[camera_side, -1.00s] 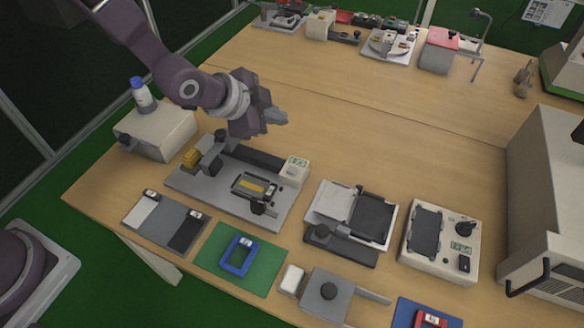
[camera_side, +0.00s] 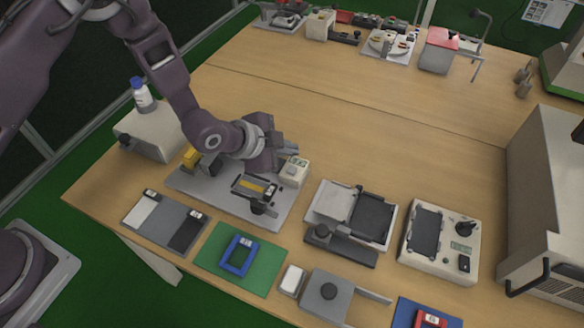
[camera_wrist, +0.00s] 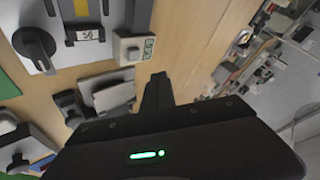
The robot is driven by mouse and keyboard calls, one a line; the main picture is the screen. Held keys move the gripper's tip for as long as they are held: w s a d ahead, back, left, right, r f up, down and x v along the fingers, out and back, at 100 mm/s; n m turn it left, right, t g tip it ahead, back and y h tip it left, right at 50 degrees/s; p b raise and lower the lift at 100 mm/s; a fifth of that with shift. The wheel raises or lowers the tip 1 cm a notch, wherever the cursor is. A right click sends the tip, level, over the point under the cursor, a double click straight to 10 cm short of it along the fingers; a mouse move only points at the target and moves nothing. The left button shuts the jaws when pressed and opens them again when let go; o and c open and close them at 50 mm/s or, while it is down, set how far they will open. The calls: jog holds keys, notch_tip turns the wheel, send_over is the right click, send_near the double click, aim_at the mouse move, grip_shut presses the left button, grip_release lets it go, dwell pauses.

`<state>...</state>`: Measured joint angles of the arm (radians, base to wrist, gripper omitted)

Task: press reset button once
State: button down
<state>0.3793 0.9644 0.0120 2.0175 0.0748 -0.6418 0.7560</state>
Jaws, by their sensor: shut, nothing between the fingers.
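A small white box (camera_side: 293,173) stands at the right end of the grey test fixture (camera_side: 214,199). In the wrist view the white box (camera_wrist: 127,39) shows a grey button (camera_wrist: 133,53) beside a small green display (camera_wrist: 149,48). I see no readable "reset" label on it. My gripper (camera_side: 296,150) is shut and empty, just behind and above the box in the side view. In the wrist view its fingers (camera_wrist: 158,82) point past the box, to the lower right of the button. I see no contact with the button; the exact gap is hard to tell.
A flat two-plate device (camera_side: 352,216) and a white instrument with a knob (camera_side: 440,243) stand to the right. A blue frame on a green mat (camera_side: 212,262) lies in front. A bottle (camera_side: 142,95) stands on a box at left.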

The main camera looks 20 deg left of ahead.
aim_at(289, 172)
jog(key=shift+f, duration=1.8)
jog(key=shift+f, duration=0.1)
dwell(0.5)
jog(key=shift+f, duration=0.3)
jog(key=shift+f, duration=0.4)
dwell(0.7)
jog(key=shift+r, duration=0.8)
jog(key=shift+r, duration=2.55)
